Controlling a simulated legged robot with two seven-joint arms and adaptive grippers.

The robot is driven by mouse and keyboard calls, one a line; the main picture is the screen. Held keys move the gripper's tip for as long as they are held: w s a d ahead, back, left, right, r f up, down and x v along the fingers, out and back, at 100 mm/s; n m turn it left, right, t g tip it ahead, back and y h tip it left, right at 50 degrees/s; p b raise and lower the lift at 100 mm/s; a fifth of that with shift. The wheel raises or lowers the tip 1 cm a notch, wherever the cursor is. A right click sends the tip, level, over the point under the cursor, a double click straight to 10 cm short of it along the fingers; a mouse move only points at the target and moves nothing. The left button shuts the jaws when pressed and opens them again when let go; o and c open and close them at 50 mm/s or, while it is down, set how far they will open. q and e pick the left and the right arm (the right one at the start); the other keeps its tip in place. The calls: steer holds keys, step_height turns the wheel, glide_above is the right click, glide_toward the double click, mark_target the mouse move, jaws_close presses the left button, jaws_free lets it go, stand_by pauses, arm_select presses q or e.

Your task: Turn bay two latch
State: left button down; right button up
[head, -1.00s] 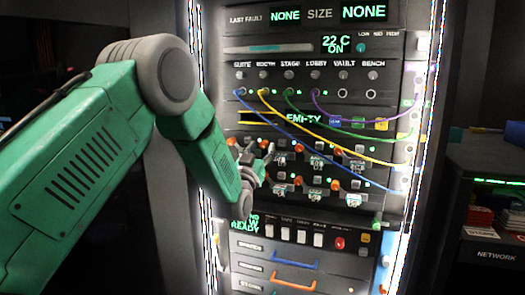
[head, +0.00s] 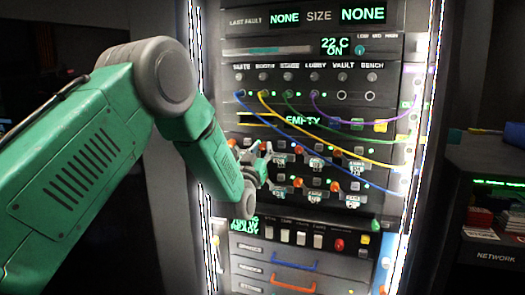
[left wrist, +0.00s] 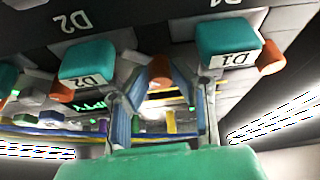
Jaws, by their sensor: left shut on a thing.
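The bay panel (head: 222,160) in the rack carries two rows of latches with orange ends and small labelled blocks. My left gripper (head: 264,160) is at the left part of these rows, and its fingers partly hide the latches there. In the left wrist view, the left gripper (left wrist: 160,78) is shut on an orange latch (left wrist: 158,70) between its two fingers. Teal blocks labelled D2 (left wrist: 88,62) and D1 (left wrist: 228,38) appear upside down on either side. Which bay number the held latch has is not readable. My right gripper is not in view.
Blue, yellow, green and purple cables (head: 330,134) hang across the panel above and right of my gripper. Below are a switch row (head: 302,238) and drawers with blue and orange handles (head: 295,266). A dark network cabinet (head: 490,235) stands at the right.

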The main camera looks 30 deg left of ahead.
arm_select(q)
steer(key=n+y, duration=0.1)
steer(key=n, duration=0.2)
steer(key=n+g+y, duration=0.1)
steer(key=n, duration=0.1)
steer(key=shift+n+g+y, duration=0.3)
steer(key=shift+n+y, duration=0.1)
steer(key=n+g+y, duration=0.1)
steer(key=n, duration=0.2)
steer(key=n+g, duration=0.1)
steer(key=n, duration=0.2)
steer(key=shift+y, duration=0.4)
steer(key=n+g, duration=0.1)
steer(key=n, duration=0.1)
steer(key=n+g, duration=0.1)
steer(key=n, duration=0.2)
steer(key=shift+d+y+p, duration=0.1)
steer(key=shift+y+p, duration=0.2)
steer(key=shift+y, duration=0.1)
steer(key=shift+f+n+g+h, duration=0.15)
steer(key=shift+n+g, duration=0.25)
steer(key=shift+n, duration=0.75)
steer(key=shift+r+n+g+h, duration=0.15)
steer(key=shift+n+g, duration=0.25)
steer(key=shift+n, duration=0.75)
steer(key=shift+f, duration=0.15)
steer(key=c, duration=1.4)
jaws_free()
steer(key=shift+c, duration=0.2)
steer(key=shift+o, duration=0.2)
